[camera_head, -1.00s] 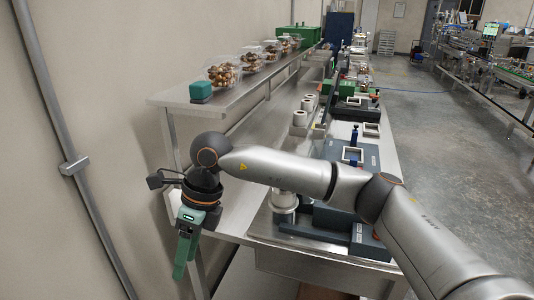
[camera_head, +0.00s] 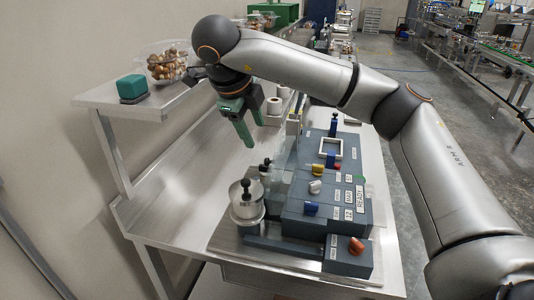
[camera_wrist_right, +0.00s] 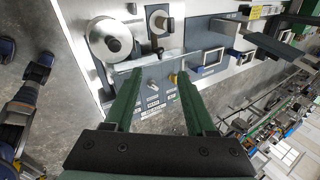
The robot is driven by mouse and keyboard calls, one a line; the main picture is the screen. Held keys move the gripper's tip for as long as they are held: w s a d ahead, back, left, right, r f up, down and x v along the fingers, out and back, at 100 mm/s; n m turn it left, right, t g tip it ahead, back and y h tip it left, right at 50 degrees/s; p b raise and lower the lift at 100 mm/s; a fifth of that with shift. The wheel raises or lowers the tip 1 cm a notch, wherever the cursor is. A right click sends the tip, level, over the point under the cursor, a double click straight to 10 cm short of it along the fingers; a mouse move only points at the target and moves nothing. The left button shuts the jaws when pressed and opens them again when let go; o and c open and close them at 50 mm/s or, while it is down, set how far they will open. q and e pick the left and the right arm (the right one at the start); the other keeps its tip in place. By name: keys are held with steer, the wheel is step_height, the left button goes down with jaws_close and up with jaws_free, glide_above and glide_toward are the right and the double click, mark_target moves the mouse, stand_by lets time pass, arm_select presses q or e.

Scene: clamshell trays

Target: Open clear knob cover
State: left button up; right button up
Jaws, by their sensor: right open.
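The machine (camera_head: 295,222) is a dark grey-blue box with coloured knobs on its top. What looks like a clear, see-through cover (camera_head: 285,165) stands at its left side; its outline is faint, and I cannot tell its exact position. A silver knob (camera_head: 315,187), a blue knob (camera_head: 312,208) and an orange knob (camera_head: 356,245) show on the machine. My right gripper (camera_head: 254,134) has green fingers, spread and empty, above and behind the silver cylinder. In the right wrist view the open fingers (camera_wrist_right: 158,72) frame the labelled panel (camera_wrist_right: 154,100). My left gripper is not in view.
A silver cylinder (camera_head: 246,203) with a black knob stands left of the machine. A shelf (camera_head: 150,103) at the upper left holds a green block (camera_head: 132,87) and a clear clamshell of brown-and-white pieces (camera_head: 162,65). The steel bench (camera_head: 185,180) is bare left of the cylinder.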

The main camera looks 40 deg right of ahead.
mark_target(266, 160)
steer(key=p+x, duration=0.1)
steer(key=x, duration=1.1)
steer(key=shift+a, duration=0.1)
steer(key=shift+s, duration=0.1)
steer(key=shift+c, duration=0.3)
jaws_close()
stand_by(0.6)
